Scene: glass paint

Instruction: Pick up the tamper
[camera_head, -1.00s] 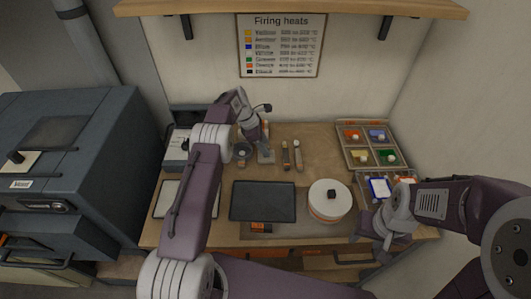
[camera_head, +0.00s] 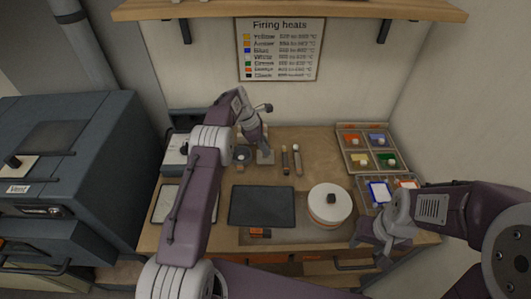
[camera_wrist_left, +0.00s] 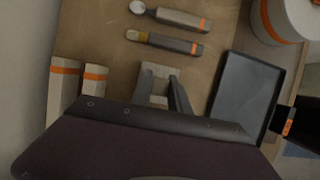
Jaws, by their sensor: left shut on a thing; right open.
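My left gripper (camera_head: 264,157) is low over the back of the worktable. In the left wrist view its two dark fingers (camera_wrist_left: 160,95) are shut on a pale beige block (camera_wrist_left: 158,69), which I take to be the tamper. Most of the block is hidden between the fingers, and I cannot tell if it touches the table. My right gripper (camera_head: 370,236) is open and empty at the table's front right.
Two tools with orange bands (camera_wrist_left: 176,18) (camera_wrist_left: 165,43) lie beside the left gripper. Two banded blocks (camera_wrist_left: 63,80) (camera_wrist_left: 94,80) are on its other side. A dark tray (camera_head: 262,205), a white round pot (camera_head: 329,203) and a colour tray (camera_head: 345,150) stand nearby.

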